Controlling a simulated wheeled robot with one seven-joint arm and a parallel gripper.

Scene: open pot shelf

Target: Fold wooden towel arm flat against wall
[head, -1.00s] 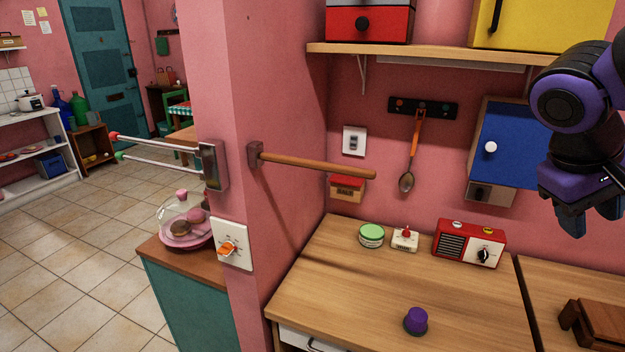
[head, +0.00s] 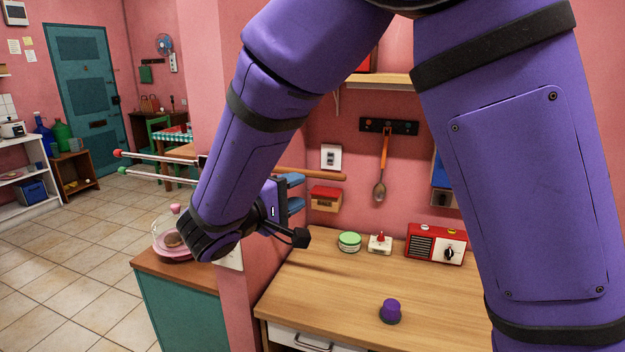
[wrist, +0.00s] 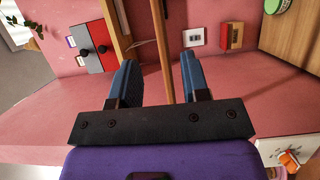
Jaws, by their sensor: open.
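The wooden towel arm (head: 322,174) sticks out from the pink wall, over the wooden counter. In the head view my arm hides its wall mount and most of its length, leaving the free end showing. My gripper (head: 297,193) is beside the wooden arm, with its blue fingers pointing right. In the wrist view the wooden arm (wrist: 163,50) runs down between the two open fingers of my gripper (wrist: 159,72). There is a gap to each finger there, and I cannot tell how deep the rod sits between them.
Two metal towel rods (head: 150,163) with red and green tips stick out left of the pillar. A spoon (head: 380,165) hangs on the wall. The counter (head: 330,280) holds a purple knob-like object (head: 391,310), a green-lidded tin (head: 349,242) and a red radio (head: 436,245).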

